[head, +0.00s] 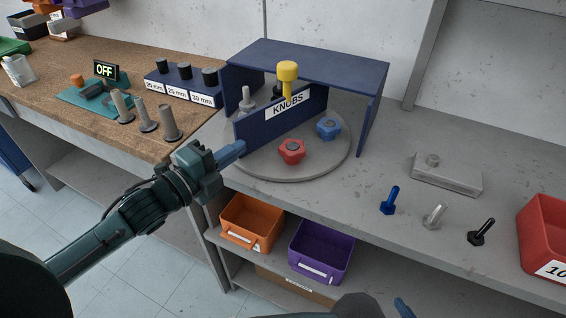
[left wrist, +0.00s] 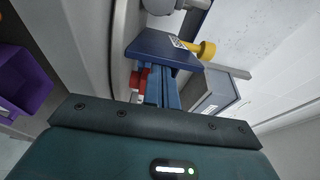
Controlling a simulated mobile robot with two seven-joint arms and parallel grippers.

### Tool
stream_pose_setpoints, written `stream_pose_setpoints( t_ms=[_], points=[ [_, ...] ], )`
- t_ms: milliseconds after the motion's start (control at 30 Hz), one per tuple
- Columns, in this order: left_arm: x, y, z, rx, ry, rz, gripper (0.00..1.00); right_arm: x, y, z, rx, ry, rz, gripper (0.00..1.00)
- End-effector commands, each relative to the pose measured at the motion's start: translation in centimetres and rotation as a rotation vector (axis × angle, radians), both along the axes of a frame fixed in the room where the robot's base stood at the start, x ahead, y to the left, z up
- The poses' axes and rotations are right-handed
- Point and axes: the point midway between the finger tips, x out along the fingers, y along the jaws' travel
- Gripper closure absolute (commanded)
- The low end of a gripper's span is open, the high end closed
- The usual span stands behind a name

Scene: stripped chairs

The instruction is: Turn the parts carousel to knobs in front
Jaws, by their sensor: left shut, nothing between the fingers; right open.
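The parts carousel is a round grey turntable (head: 290,172) partly under a navy hood (head: 320,62). Its navy divider (head: 252,132) bears a KNOBS label (head: 289,104) and stands at a slant, left end nearer me. A yellow peg (head: 287,72) rises at the divider. A red knob (head: 291,151) and a blue knob (head: 328,129) sit on the labelled side; grey bolts (head: 247,99) show behind. My left gripper (head: 239,149) is shut and empty at the divider's near left end; I cannot tell if they touch. My right gripper (head: 403,307) barely shows at the bottom edge.
A grey block (head: 446,175), several small bolts and a red bin (head: 545,235) stand to the right on the bench. Orange (head: 252,222) and purple (head: 320,251) bins sit on the shelf below. The wooden bench (head: 60,70) at left holds several posts and an OFF sign (head: 106,70).

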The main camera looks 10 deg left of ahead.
Motion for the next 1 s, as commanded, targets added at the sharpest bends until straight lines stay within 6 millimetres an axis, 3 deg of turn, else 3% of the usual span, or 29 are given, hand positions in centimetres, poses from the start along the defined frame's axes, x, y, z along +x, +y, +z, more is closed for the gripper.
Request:
stream_pose_setpoints(
  t_ms=[300, 1000],
  points=[
    [1.5, 2.4, 0.1, 0.010, -0.003, -0.141, 1.00, 0.0, 0.0, 0.0, -0.004, 0.000, 0.002, 0.35],
    [5.4, 6.1, 0.1, 0.002, -0.003, -0.137, 1.00, 0.2, 0.0, 0.2, 0.003, -0.008, 0.000, 0.35]
  ],
)
